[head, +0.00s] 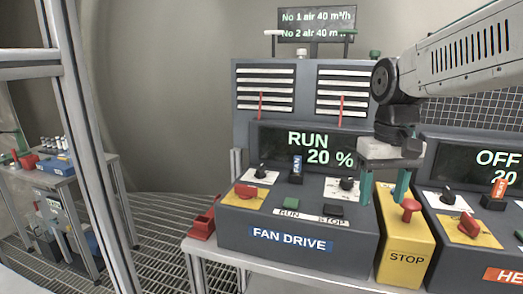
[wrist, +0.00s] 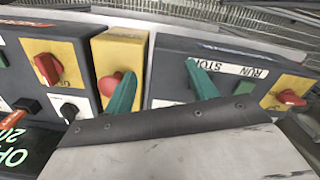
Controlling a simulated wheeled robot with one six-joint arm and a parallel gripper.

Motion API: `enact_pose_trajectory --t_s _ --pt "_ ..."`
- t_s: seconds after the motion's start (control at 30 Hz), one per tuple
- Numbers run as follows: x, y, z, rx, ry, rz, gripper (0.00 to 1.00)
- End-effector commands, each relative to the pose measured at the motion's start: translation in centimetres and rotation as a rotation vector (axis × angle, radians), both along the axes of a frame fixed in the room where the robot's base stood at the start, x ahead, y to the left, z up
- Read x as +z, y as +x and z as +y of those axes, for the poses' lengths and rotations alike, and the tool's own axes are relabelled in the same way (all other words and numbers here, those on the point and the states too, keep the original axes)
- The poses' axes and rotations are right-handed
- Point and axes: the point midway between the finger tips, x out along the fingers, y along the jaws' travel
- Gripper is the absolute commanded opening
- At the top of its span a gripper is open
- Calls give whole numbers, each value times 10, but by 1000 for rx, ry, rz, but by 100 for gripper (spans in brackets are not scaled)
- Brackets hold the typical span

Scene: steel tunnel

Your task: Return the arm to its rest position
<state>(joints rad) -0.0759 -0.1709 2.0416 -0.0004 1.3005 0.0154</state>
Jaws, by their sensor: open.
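My gripper (head: 386,188) hangs from my arm at the right of the head view, its two teal fingers apart and pointing down with nothing between them. It is above the gap between the fan drive box (head: 300,250) and the yellow stop box (head: 400,262). In the wrist view my gripper (wrist: 160,85) shows both fingers spread, one in front of the yellow stop box (wrist: 108,48) and one in front of the grey fan drive panel. Whether the fingertips touch anything cannot be told.
The red mushroom button (head: 409,207) stands close right of the fingers. The fan display (head: 312,146) reads RUN 20 %. The heater box (head: 480,250) is at the right. A side table (head: 110,170) with tools is at the left, behind a grey frame post (head: 90,150).

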Motion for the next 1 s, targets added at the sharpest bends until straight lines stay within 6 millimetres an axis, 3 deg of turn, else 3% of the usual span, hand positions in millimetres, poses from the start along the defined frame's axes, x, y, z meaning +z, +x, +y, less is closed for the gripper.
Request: enact_pose_trajectory --t_s 0.37,0.7,0.83,1.0 --pt "-23 -74 -12 -14 -1 -9 57" --pt "-60 -177 -26 -45 1 -79 57" --pt "-65 -196 -28 -55 1 -114 57" --pt "-60 -199 -30 -62 2 -142 57"
